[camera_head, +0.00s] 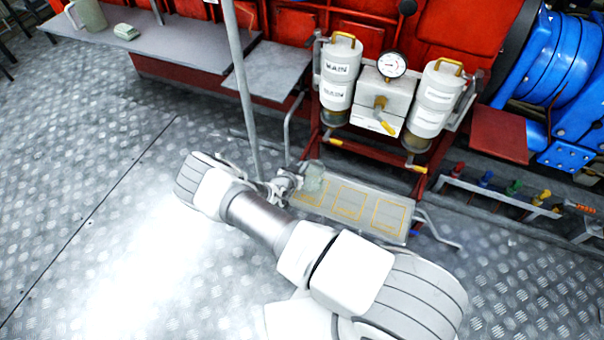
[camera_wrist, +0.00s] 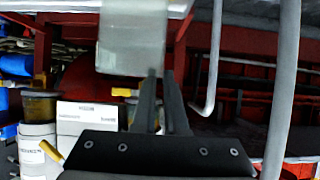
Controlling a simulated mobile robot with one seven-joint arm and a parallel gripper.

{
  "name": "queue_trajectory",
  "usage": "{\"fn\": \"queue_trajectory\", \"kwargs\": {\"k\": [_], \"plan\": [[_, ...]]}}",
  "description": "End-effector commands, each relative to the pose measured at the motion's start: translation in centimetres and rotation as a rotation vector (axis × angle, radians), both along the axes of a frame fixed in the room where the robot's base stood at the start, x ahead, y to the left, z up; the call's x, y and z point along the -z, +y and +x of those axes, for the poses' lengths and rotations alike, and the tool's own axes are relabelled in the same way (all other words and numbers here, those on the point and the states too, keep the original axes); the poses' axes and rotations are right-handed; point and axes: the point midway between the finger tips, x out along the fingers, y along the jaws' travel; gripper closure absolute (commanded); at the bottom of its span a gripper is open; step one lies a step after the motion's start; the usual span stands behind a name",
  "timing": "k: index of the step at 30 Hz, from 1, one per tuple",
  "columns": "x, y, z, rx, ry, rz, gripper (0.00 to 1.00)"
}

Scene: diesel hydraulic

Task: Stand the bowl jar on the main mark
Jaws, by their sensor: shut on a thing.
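The bowl jar (camera_head: 313,178) is a pale, translucent greenish vessel, seen over the left rear end of a grey tray. My gripper (camera_head: 291,184) reaches it from the left and is shut on it. In the wrist view the jar (camera_wrist: 132,40) is a blurred clear block at the ends of the two dark fingers (camera_wrist: 165,75). I cannot tell whether its base touches the tray. Several yellow square outlines lie on the tray, including a middle one (camera_head: 348,203) and a right one (camera_head: 389,214). No lettering on them is readable, so I cannot tell which is the main mark.
Behind the tray (camera_head: 402,236) stand a white canister lettered MAIN (camera_head: 339,68), a gauge (camera_head: 392,65) and another canister (camera_head: 436,98). A grey upright pole (camera_head: 239,80) rises close by my gripper. A bench (camera_head: 180,46) holds a jug (camera_head: 90,14). Clear floor lies left.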

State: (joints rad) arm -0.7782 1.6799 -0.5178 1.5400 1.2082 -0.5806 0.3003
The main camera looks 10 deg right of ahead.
Motion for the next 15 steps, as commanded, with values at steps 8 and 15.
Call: {"fn": "queue_trajectory", "kwargs": {"k": [8,15], "plan": [[3.5,0.1,0.0,-0.002,-0.001,0.000,1.00],[3.5,0.1,-0.1,0.000,0.000,0.000,1.00]]}}
